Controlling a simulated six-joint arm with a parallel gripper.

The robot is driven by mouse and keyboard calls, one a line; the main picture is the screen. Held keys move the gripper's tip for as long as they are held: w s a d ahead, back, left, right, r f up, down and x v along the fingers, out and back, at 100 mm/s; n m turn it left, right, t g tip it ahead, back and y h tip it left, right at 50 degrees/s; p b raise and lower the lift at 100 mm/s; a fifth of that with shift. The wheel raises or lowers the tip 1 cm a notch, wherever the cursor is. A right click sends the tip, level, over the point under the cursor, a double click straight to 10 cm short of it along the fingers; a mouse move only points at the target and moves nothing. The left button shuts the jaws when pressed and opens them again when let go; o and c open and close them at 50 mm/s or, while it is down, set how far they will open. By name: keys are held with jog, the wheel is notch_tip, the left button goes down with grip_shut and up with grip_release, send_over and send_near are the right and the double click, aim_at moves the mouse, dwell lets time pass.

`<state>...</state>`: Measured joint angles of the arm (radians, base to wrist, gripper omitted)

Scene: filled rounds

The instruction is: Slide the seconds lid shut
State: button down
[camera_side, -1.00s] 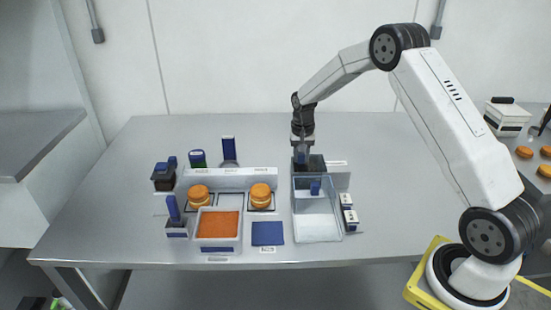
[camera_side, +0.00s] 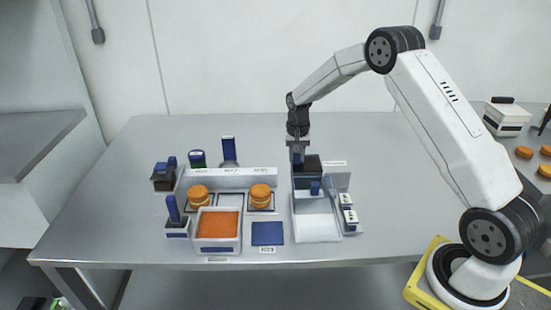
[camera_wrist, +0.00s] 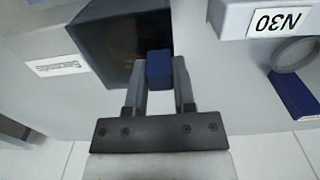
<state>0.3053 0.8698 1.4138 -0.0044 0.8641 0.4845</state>
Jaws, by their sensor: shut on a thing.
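My gripper (camera_side: 298,158) is at the back left of the seconds bin, pointing down. In the wrist view, its two fingers (camera_wrist: 159,85) are shut on a small blue handle (camera_wrist: 159,68), which I take to be the lid's. The dark opening of the bin (camera_wrist: 120,45) shows beside and beyond the handle, and also in the side view (camera_side: 308,173). The "Seconds" label (camera_wrist: 62,65) lies to its left in the wrist view. The lid panel itself is hard to make out, partly hidden by my gripper.
A pale chute (camera_side: 318,228) with a blue tab (camera_side: 315,187) lies in front of the bin. To the left are an orange-filled tray (camera_side: 218,245), two stacks of orange rounds (camera_side: 261,195) and a blue pad (camera_side: 267,233).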

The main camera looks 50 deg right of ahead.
jog(key=shift+c, duration=2.2)
grip_release()
jog(key=shift+w+a, duration=0.25)
jog(key=shift+a, duration=0.05)
jog(key=shift+d, duration=0.1)
jog(key=shift+r, duration=3.95)
jog(key=shift+s+a+r, duration=0.1)
jog(key=shift+s+a, duration=0.2)
jog(key=shift+a, duration=0.15)
jog(key=s+a+n+t, duration=0.1)
jog(key=s+a+n, duration=0.3)
jog(key=s+a, duration=0.3)
jog(key=s+a+f+n+t, duration=0.1)
jog(key=s+a+n, duration=0.4)
jog(key=s, duration=1.1)
jog(key=a, duration=0.3)
jog(key=shift+t, duration=0.3)
